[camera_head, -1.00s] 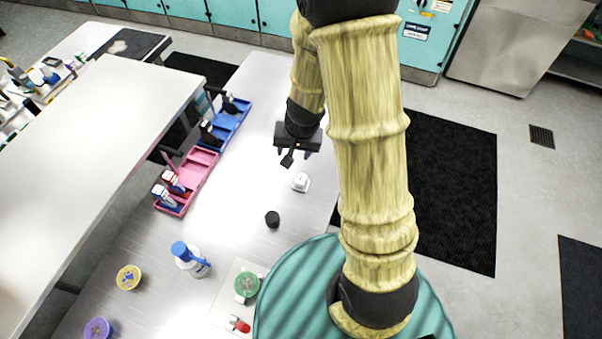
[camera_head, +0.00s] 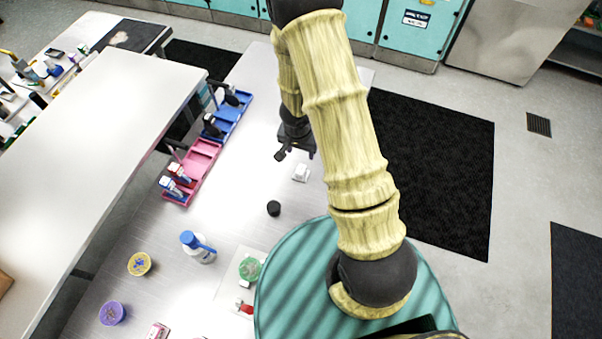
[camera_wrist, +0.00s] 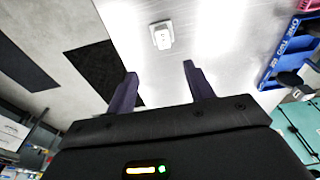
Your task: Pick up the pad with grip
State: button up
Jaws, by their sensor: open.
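A small white block-like thing, which I take to be the pad with grip (camera_head: 301,172), lies on the metal table just below my gripper in the head view. In the wrist view the white pad (camera_wrist: 161,36) lies on the bright table beyond the fingers, with a small raised part on it. The pad is not touched.
A black round cap (camera_head: 273,208) stands nearer on the table. Pink and blue trays (camera_head: 200,166) with bottles line the left edge. A blue-topped white bottle (camera_head: 198,247), a green-lidded jar (camera_head: 250,268), and yellow (camera_head: 139,264) and purple (camera_head: 112,313) lids stand nearer. The table around the pad is clear.

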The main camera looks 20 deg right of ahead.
jog(key=b, duration=0.7)
send_over(301, 169)
jog(key=s, duration=0.1)
notch_tip(301, 169, down, 10)
jog(key=shift+f, duration=0.4)
jog(key=f+b, duration=0.1)
jog(key=f, duration=0.1)
jog(key=w+f+b, duration=0.1)
jog(key=f, duration=0.2)
jog(key=shift+f, duration=0.1)
jog(key=c, duration=1.1)
